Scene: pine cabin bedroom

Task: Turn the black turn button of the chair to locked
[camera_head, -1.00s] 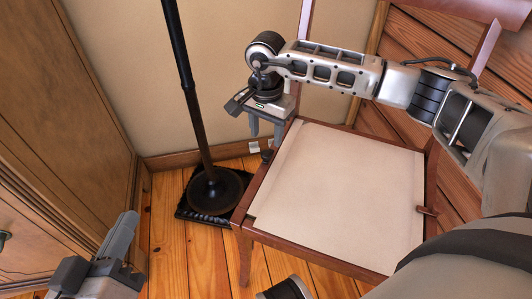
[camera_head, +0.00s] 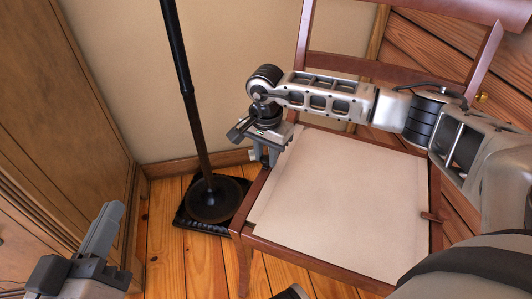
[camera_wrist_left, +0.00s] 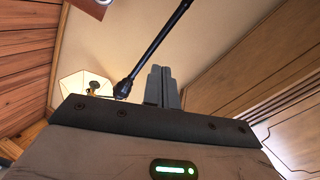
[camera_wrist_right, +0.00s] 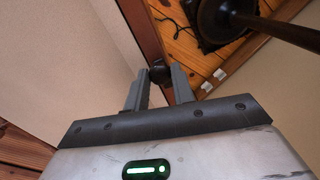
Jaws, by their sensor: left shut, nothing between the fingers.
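The brown wooden chair (camera_head: 318,249) has a loose-looking beige seat panel (camera_head: 345,200). The black turn button (camera_wrist_right: 158,72) sits on the chair's side rail and shows in the right wrist view; in the head view my gripper hides it. My right gripper (camera_head: 265,160) points down at that rail. In the right wrist view its fingers (camera_wrist_right: 160,90) are apart, with the button between or just beyond their tips; contact cannot be told. My left gripper (camera_head: 112,220) is shut and empty, away from the chair.
A dark pole with a round base (camera_head: 213,198) stands on a black tray (camera_head: 185,218) left of the chair. A wooden cabinet (camera_head: 60,120) is at the left. The wall is behind the chair. Bare floor (camera_head: 170,262) lies between cabinet and chair.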

